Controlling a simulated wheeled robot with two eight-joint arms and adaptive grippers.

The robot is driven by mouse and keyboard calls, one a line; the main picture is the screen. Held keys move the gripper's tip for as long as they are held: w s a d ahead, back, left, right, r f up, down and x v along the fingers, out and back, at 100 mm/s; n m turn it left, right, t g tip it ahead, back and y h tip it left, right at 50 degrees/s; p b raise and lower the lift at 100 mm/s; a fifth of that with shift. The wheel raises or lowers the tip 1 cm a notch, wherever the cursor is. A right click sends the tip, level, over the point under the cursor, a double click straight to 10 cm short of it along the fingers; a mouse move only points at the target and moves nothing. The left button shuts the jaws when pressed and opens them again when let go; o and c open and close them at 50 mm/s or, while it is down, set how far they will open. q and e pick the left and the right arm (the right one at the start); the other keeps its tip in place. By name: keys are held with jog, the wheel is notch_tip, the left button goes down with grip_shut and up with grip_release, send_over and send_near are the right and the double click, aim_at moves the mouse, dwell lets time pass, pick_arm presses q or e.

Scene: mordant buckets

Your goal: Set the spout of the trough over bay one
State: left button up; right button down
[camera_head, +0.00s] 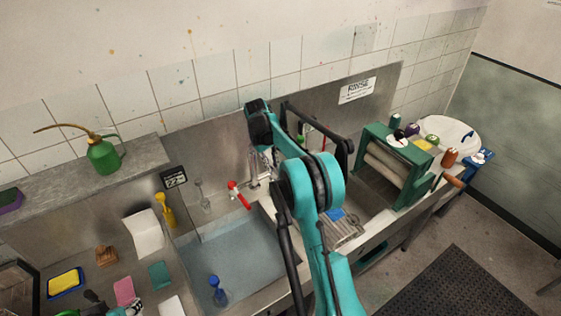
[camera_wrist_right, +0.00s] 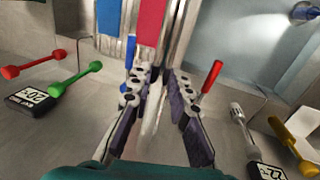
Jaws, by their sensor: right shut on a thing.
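In the head view my right gripper (camera_head: 262,168) reaches down to the tap at the back of the steel trough (camera_head: 204,235). In the right wrist view its fingers (camera_wrist_right: 158,110) are shut around a pale, slim piece that looks like the spout (camera_wrist_right: 152,112). A red tap handle (camera_wrist_right: 212,76) is on its right, and a blue one (camera_wrist_right: 130,50) on its left. The spout's open end is hidden, so I cannot tell which bay it is over. Water (camera_head: 235,255) fills the left bay. What seems my left gripper (camera_head: 100,308) is cut off at the bottom edge.
A blue bottle-like thing (camera_head: 217,291) stands in the left bay. A green wringer (camera_head: 392,165) stands right of my arm.

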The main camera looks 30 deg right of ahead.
jog(key=w+a+m+g, duration=0.1)
jog(key=w+a+m, duration=0.2)
jog(key=a+m, duration=0.4)
jog(key=shift+a+m, duration=0.4)
jog(key=shift+a, duration=1.6)
jog(key=c, duration=1.4)
grip_release()
jog(key=shift+r, duration=0.1)
jog(key=v, duration=0.7)
jog(key=shift+w+r, duration=0.1)
jog(key=shift+w, duration=0.15)
